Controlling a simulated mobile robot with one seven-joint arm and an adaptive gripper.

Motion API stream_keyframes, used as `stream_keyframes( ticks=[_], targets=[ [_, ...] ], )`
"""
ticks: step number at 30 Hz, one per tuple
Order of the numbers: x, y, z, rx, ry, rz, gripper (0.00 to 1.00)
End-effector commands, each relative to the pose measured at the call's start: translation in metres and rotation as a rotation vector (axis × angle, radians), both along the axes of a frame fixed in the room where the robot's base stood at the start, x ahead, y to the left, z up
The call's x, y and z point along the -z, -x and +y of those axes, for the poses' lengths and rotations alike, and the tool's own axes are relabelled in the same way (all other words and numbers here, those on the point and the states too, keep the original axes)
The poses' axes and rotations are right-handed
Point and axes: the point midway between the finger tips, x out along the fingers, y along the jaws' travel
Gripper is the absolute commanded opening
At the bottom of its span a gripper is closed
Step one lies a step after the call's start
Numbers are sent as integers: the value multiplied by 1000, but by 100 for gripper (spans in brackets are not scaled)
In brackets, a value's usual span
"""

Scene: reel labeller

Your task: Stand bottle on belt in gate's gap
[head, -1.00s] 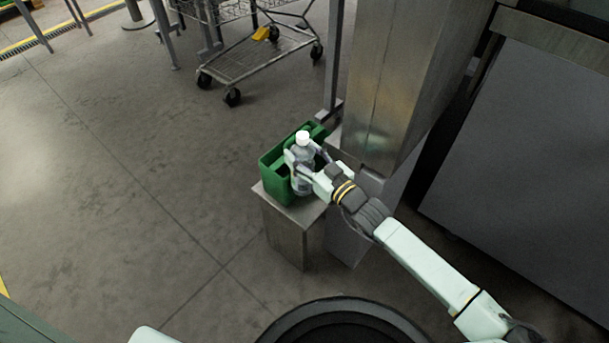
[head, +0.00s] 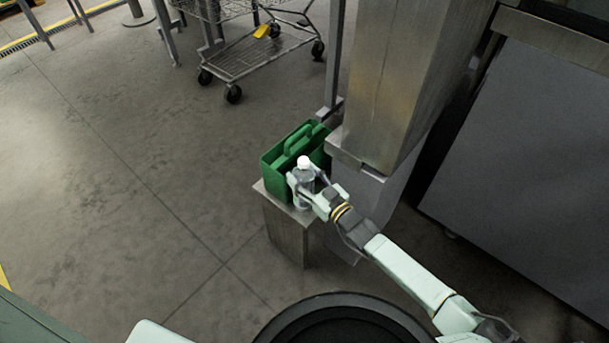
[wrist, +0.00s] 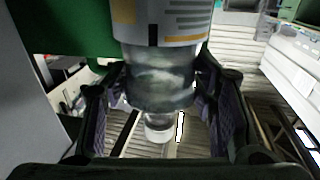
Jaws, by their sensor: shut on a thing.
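A clear bottle (head: 304,181) with a white cap stands roughly upright in my gripper (head: 308,190), in front of a green crate. In the wrist view the bottle (wrist: 160,75) fills the middle, with a printed label and clear plastic between the fingers. My gripper (wrist: 160,110) is shut on it there, one dark finger pad on each side. Whether the bottle's base touches the pedestal top I cannot tell. I make out no belt or gate in the head view.
The green crate (head: 280,160) with a handle stands on a metal pedestal (head: 286,240). A steel column (head: 400,80) rises close to its right. A wire cart (head: 240,62) stands behind on the floor. The floor to the left is open.

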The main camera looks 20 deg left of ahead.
Motion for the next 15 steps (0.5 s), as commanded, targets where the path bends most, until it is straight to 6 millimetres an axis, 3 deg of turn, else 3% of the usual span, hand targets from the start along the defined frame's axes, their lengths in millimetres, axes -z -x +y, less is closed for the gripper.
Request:
stream_keyframes(
  ticks=[2, 3, 12, 15],
  targets=[
    [2, 0, 0, 0, -3, -2, 0],
    [3, 0, 0, 0, 0, 0, 52],
    [2, 0, 0, 0, 0, 0, 72],
    [2, 0, 0, 0, 0, 0, 72]
  ],
)
